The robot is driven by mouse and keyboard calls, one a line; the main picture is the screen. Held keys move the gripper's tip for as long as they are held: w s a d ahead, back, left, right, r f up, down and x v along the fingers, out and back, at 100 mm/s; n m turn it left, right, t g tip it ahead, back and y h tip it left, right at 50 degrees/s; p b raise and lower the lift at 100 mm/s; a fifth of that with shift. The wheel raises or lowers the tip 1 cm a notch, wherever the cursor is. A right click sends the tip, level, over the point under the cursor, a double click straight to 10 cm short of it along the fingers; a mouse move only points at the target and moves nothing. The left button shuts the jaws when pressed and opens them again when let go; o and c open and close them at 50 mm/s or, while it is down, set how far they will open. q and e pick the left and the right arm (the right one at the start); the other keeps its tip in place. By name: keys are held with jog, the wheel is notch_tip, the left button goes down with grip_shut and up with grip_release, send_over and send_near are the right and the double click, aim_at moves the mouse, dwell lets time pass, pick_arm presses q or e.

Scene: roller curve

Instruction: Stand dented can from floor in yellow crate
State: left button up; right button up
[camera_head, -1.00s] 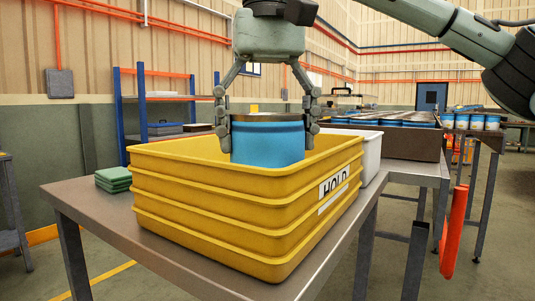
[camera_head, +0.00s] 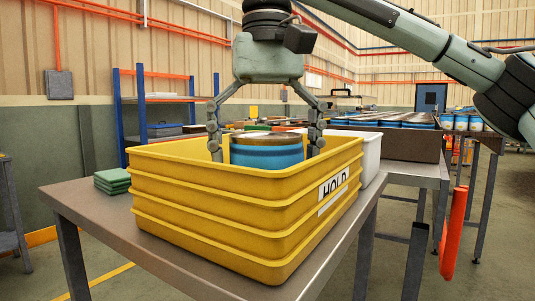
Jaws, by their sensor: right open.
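The yellow crate (camera_head: 240,208) with a HOLD label stands on the metal table. The blue can (camera_head: 267,155) with a brownish top stands upright inside it; its lower part is hidden by the crate's near wall. I cannot make out a dent from here. My right gripper (camera_head: 265,150) is above the crate, pointing down, with its fingers spread on either side of the can and a visible gap to each side. My left gripper is not in view.
Folded green cloths (camera_head: 112,181) lie on the table (camera_head: 110,226) left of the crate. A white bin (camera_head: 371,155) stands right behind the crate. A conveyor with several blue cans (camera_head: 400,119) is at the back right, with an orange-red post (camera_head: 455,233) before it.

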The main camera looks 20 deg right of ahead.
notch_tip(320, 180, up, 12)
jog(key=shift+r, duration=0.15)
dwell(0.5)
dwell(0.3)
